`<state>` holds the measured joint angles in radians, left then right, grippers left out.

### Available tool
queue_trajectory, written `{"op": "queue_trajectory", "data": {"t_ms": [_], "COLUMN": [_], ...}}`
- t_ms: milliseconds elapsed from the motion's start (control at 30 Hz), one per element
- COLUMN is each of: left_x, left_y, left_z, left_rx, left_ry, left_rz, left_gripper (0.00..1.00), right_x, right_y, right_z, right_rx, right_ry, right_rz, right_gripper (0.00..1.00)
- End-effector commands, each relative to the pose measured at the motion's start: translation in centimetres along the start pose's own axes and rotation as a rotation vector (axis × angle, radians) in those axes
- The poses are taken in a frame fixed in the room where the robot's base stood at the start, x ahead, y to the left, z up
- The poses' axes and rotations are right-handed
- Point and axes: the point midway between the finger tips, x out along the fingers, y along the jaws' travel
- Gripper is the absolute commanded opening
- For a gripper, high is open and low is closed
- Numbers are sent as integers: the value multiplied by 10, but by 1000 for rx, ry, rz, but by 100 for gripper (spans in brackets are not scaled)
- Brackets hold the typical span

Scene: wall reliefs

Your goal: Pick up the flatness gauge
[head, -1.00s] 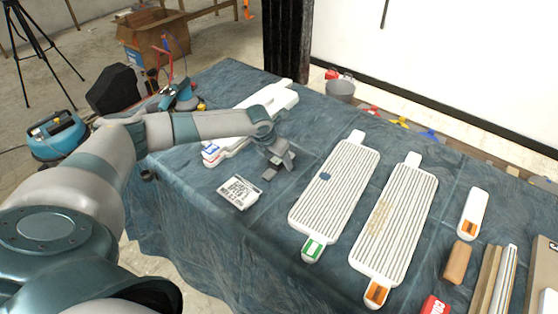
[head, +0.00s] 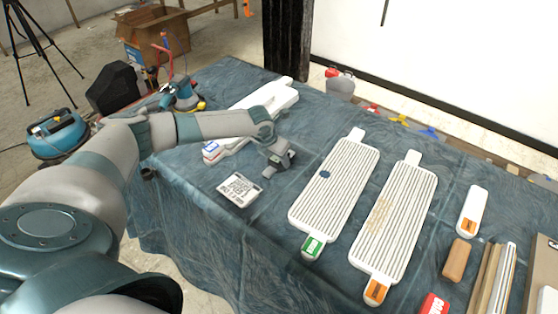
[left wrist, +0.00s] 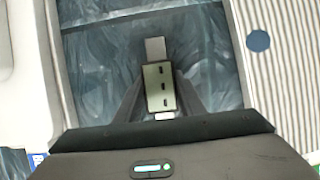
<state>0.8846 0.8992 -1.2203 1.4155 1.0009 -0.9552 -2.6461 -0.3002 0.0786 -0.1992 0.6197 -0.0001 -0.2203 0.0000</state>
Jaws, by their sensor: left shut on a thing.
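My left gripper (head: 279,163) is over the blue cloth, between the card with a printed pattern and the nearer ribbed white panel. In the left wrist view its fingers (left wrist: 160,98) are shut on a small pale metal block with dark slots, which I take to be the flatness gauge (left wrist: 159,84). A grey end sticks out beyond the block. In the head view the gauge is mostly hidden by the gripper. My right gripper is not in view.
Two ribbed white panels (head: 336,190) (head: 398,222) lie to the right, the nearer one with a round blue spot (head: 325,174). The printed card (head: 239,190) lies left of the gripper. White pieces (head: 272,98) lie behind my forearm. A brown block (head: 457,259) lies far right.

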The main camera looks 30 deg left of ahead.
Motion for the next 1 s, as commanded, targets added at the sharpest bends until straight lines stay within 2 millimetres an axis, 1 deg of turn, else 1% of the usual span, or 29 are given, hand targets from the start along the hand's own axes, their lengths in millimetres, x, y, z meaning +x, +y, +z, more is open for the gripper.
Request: {"op": "queue_trajectory", "data": {"t_ms": [267, 367, 567, 600, 700, 800, 833, 900, 1000], "left_x": [-5, -12, -38, -40, -47, -55, -57, -62, -69], "left_y": [0, 1, -1, -11, -28, -47, -52, -64, -79], "left_z": [3, 6, 18, 23, 34, 46, 50, 58, 68], "left_rx": [0, 0, 0, 3, 3, 4, 4, 3, 3], "left_ry": [-2, -3, -5, -4, -5, -5, -6, -5, -4], "left_rz": [0, 0, -1, -4, -4, -4, -3, -3, -2], "left_gripper": [6, 6, 6, 6, 6, 6, 6, 6, 6], "right_x": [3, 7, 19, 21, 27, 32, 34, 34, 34], "right_y": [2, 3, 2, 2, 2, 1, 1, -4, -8], "right_z": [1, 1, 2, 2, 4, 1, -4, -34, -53], "right_rx": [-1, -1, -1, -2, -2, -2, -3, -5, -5], "right_ry": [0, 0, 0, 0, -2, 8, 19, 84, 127], "right_rz": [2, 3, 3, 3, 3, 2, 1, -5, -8], "right_gripper": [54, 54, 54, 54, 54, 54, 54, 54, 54]}}
